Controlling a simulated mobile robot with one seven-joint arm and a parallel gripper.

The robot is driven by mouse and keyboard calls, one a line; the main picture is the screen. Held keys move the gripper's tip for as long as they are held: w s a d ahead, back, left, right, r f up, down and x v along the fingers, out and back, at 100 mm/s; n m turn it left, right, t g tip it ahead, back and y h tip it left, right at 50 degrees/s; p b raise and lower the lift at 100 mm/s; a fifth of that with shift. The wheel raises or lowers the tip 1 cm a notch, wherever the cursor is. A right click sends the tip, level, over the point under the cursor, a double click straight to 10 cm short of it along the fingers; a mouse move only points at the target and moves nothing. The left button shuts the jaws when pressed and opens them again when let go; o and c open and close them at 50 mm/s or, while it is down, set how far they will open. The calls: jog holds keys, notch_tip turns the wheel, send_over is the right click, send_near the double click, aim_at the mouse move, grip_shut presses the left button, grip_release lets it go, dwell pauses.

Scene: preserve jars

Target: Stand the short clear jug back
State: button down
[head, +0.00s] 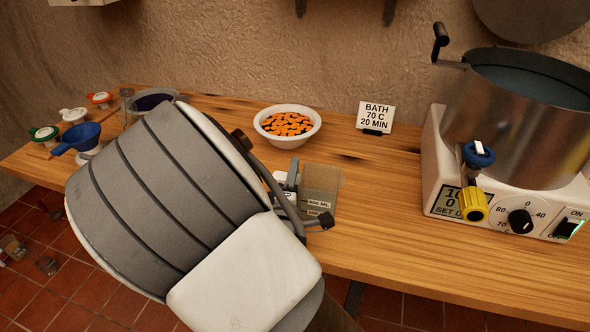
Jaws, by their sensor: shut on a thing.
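The short clear jug (321,184) is in the middle of the head view, in front of the white bowl. It looks upright and carries dark volume marks, one reading 600 ML. My gripper (296,185) is at the jug's left side and shut on it. My own arm hides much of the gripper and the jug's lower left part. I cannot tell whether the jug's base touches the wooden table (385,235) or hangs just above it.
A white bowl of orange pieces (287,125) and a BATH sign (375,116) stand behind. A steel pot (530,120) on a white heater (436,165) stands right. A blue funnel (80,138), a dark-filled bowl (155,100) and several small lidded jars are left. Table between jug and heater is clear.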

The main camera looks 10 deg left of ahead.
jog(key=shift+f, duration=0.1)
jog(key=shift+f, duration=0.15)
jog(key=c, duration=0.8)
grip_release()
jog(key=shift+b, duration=0.45)
jog(key=s+p, duration=0.1)
jog(key=s, duration=0.7)
jog(key=s+d+p, duration=0.1)
jog(key=s, duration=0.3)
jog(key=shift+s+r+p, duration=0.1)
jog(key=shift+r+p, duration=0.2)
jog(key=shift+r, duration=0.05)
jog(key=s+p, duration=0.2)
jog(key=p, duration=0.1)
jog(key=s, duration=0.1)
jog(key=s+p, duration=0.1)
jog(key=s, duration=0.1)
jog(key=shift+s+d+f, duration=0.1)
jog(key=shift+d+f, duration=0.1)
jog(key=shift+f, duration=0.1)
